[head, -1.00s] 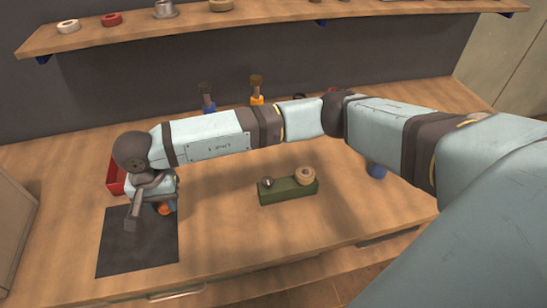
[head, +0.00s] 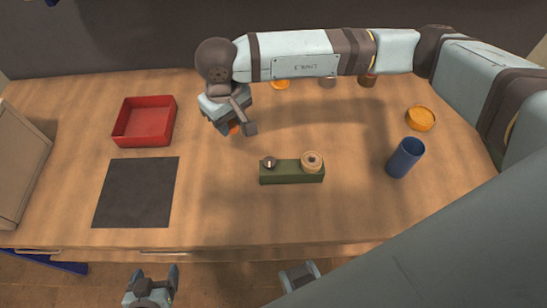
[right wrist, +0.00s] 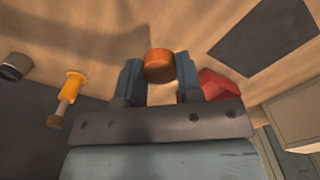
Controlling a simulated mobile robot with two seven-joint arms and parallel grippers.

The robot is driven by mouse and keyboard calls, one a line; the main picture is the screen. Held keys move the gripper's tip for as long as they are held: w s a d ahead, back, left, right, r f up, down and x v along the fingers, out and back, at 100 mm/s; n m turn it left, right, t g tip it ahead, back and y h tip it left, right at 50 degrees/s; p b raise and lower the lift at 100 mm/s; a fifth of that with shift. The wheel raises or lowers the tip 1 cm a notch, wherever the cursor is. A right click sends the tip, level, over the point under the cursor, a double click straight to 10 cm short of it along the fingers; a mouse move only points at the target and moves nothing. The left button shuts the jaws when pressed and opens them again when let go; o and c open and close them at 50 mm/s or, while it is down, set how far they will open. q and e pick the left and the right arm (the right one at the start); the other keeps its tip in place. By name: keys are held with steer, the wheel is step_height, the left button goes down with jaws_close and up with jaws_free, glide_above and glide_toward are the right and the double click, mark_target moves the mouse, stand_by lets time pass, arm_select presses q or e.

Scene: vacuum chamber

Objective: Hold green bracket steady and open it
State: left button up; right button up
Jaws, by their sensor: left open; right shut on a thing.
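The green bracket (head: 291,175) is a low green block on the table, right of the dark mat. A small metal knob (head: 269,162) sits at its left end and a tan ring-shaped piece (head: 312,161) at its right end. My right gripper (head: 234,123) is behind and left of it, apart from it. It is shut on an orange round-ended piece (right wrist: 158,66), which stands between both fingers in the right wrist view and is mostly hidden in the head view. My left gripper (head: 153,274) is open and empty, in front of the table's front edge.
A red tray (head: 118,123) stands at the back left, behind the dark mat (head: 136,192). A blue cup (head: 405,158) and an orange dish (head: 421,118) stand at the right. An orange-based brush (right wrist: 70,90) shows in the right wrist view. Table around the green bracket is clear.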

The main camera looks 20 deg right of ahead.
steer(key=shift+s+d+n, duration=0.15)
steer(key=shift+n, duration=0.15)
steer(key=p, duration=0.2)
glide_above(242, 172)
step_height(242, 172, down, 15)
steer(key=shift+r, duration=0.1)
step_height(242, 172, down, 4)
steer(key=shift+f, duration=0.45)
steer(key=shift+f, duration=0.1)
steer(key=shift+f, duration=0.1)
steer(key=o, duration=1)
